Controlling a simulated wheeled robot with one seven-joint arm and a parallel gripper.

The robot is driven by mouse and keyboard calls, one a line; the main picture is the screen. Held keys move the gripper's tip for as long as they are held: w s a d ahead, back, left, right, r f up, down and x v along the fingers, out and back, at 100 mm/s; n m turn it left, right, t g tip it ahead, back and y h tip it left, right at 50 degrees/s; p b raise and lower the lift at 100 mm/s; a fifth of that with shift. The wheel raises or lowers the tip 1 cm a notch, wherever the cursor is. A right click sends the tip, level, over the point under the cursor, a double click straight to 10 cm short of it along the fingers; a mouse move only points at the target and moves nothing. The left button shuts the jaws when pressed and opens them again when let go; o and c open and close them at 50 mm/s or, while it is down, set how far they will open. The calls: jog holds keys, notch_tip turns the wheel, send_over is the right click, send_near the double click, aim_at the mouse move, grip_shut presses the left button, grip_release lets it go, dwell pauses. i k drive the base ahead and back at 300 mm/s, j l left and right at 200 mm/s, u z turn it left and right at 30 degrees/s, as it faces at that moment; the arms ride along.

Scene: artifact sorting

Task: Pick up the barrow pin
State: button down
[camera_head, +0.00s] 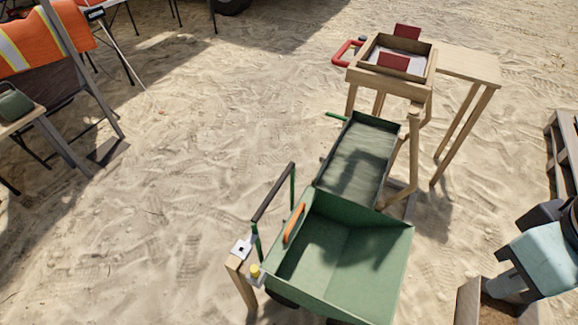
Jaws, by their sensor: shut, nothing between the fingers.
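The green barrow (350,255) stands at the lower middle, with an open, empty tray and an orange bar (294,223) along its left side. A small yellow-topped piece (255,270) sits at the barrow's left, close to a wooden post (240,285). It may be the barrow pin, but it is too small to be sure. A white plate with a dark mark (241,248) is on top of the post. Part of my arm, pale teal and dark grey, shows at the right edge, well apart from the yellow piece. I cannot make out my gripper's fingers.
A green sloping trough (360,158) runs from the barrow up to a wooden stand with a sieve box (398,58). A wooden side table (470,65) adjoins it. A wooden box (468,302) is at the lower right. Open sand lies left of the barrow.

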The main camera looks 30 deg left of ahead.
aim_at(254, 270)
jog(key=i+l+u, duration=0.1)
jog(key=l+u, duration=0.15)
jog(key=u, duration=0.2)
jog(key=l+u, duration=0.3)
jog(key=u, duration=0.2)
jog(key=i+l+u, duration=0.1)
jog(key=l+u, duration=0.2)
jog(key=u, duration=0.15)
jog(key=k+u, duration=0.6)
jog(key=i+j, duration=0.05)
